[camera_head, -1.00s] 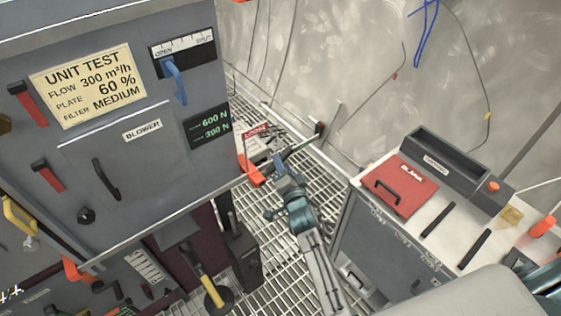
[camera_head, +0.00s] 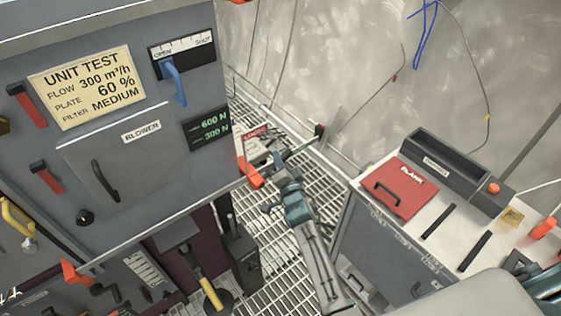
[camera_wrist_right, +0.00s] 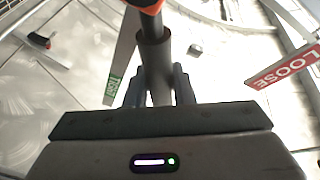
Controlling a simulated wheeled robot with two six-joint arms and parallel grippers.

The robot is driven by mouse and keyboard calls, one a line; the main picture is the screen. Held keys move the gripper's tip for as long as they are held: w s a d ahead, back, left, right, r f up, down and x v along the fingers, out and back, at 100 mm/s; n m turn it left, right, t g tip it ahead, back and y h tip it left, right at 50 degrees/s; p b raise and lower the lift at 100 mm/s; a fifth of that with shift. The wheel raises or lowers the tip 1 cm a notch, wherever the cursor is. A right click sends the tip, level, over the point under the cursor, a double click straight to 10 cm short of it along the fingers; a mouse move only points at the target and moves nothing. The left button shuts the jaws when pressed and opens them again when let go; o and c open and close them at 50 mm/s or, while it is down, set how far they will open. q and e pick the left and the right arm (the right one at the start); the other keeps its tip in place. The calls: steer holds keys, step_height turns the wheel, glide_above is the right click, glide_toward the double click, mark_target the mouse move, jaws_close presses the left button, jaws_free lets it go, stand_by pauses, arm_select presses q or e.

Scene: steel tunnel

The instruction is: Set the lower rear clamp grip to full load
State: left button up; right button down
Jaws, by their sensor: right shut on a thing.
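The clamp grip is a dark grey bar (camera_wrist_right: 153,60) with an orange end, low behind the right rear corner of the grey cabinet. My right gripper (camera_wrist_right: 158,85) is shut on the dark bar, with a finger on each side. In the head view my right gripper (camera_head: 280,172) is beside the grip's orange part (camera_head: 253,176), and its jaws partly hide the bar. A red LOOSE sign (camera_wrist_right: 287,67) is at the right in the wrist view. A green label (camera_wrist_right: 113,91) is at the left, its text unclear. My left gripper is out of view.
The cabinet (camera_head: 195,200) stands close on the left, with a 600 N and 300 N display (camera_head: 208,129). A bench (camera_head: 385,225) with a red BLANK plate (camera_head: 401,188) stands on the right. Floor grating (camera_head: 275,270) lies between them.

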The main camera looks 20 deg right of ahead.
steer(key=shift+d+f+m, duration=0.2)
steer(key=shift+f+m, duration=0.1)
steer(key=shift+m, duration=0.1)
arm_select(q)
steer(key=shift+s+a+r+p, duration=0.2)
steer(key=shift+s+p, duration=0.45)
arm_select(e)
steer(key=f+m, duration=0.1)
steer(key=f+m+g, duration=0.2)
steer(key=f+m, duration=0.1)
steer(key=shift+w+d+y, duration=0.15)
steer(key=shift+d+y, duration=0.2)
steer(key=shift+y, duration=0.05)
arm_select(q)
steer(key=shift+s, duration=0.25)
arm_select(e)
steer(key=c, duration=1.2)
jaws_free()
steer(key=shift+c, duration=0.2)
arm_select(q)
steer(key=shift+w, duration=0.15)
